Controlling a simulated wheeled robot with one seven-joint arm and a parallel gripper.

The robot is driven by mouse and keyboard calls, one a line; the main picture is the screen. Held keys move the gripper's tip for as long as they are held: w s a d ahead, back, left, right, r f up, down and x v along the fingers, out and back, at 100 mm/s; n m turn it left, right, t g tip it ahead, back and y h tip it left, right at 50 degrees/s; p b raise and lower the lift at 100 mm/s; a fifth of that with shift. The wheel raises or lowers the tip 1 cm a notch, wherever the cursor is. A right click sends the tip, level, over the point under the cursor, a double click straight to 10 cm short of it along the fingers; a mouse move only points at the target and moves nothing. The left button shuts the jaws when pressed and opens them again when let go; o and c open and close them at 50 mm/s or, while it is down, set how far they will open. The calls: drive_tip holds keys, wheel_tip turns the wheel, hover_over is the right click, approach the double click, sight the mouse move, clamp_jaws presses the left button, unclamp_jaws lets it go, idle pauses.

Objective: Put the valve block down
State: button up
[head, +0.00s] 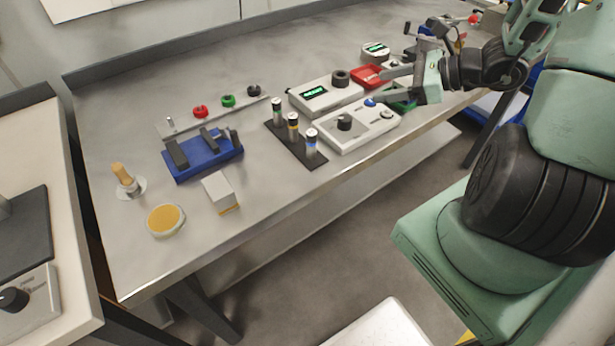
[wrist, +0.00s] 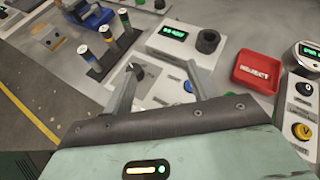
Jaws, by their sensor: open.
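My gripper (head: 378,86) is open over the right part of the bench, above the white devices. In the wrist view its two fingers (wrist: 160,70) stand apart with nothing held between them. A pale, box-shaped block (head: 218,188) with a yellowish lower edge, which looks like the valve block, rests on the bench near the front edge, well to the left of my gripper. It seems to show in the wrist view too, at upper left (wrist: 52,40). No other block is seen at the fingers.
Below my gripper is a white control box (head: 352,138) with a black knob. A display device (head: 318,104), a red tray (head: 362,70) and a partly hidden green tray (head: 404,104) are close by. Left are a rack of cylinders (head: 291,150) and a blue fixture (head: 205,166).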

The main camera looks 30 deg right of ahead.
drive_tip(key=s+a+r+n+g+y, duration=0.1)
drive_tip(key=a+n+g+y, duration=0.2)
drive_tip(key=a+n+g, duration=0.65)
drive_tip(key=s+a+r+n+h, duration=0.1)
drive_tip(key=s+a+n+h, duration=0.4)
drive_tip(key=a+n, duration=0.5)
drive_tip(key=s+a+r+n+h, duration=0.1)
drive_tip(key=s+a+n+h, duration=0.3)
drive_tip(key=s+a+n, duration=0.6)
drive_tip(key=a+n, duration=0.1)
drive_tip(key=n, duration=0.4)
drive_tip(key=shift+s+a+r+g+h, duration=0.2)
drive_tip(key=shift+r+g+h, duration=0.15)
drive_tip(key=shift+r+h, duration=0.05)
